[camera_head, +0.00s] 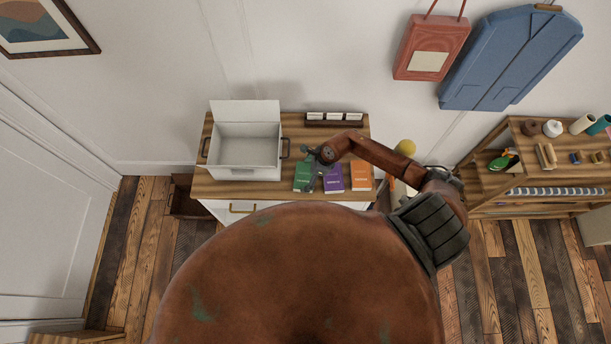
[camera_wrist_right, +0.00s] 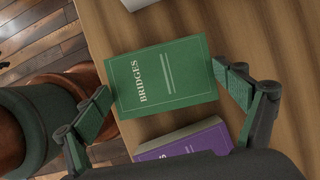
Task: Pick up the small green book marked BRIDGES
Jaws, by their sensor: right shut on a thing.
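The small green book marked BRIDGES (camera_wrist_right: 165,80) lies between the two fingers of my right gripper (camera_wrist_right: 165,98) in the right wrist view, with the fingers against its two sides. In the head view the green book (camera_head: 301,178) shows at the front of the wooden cabinet top, partly covered by my right gripper (camera_head: 315,172). My right gripper is shut on the book. Whether the book is lifted off the top cannot be told. My left gripper is not in view.
A purple book (camera_head: 333,178) and an orange book (camera_head: 361,176) lie to the right of the green one. A white open box (camera_head: 245,172) with dark handles stands left on the cabinet top (camera_head: 225,189). A dark rack with white cards (camera_head: 334,119) stands at the back.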

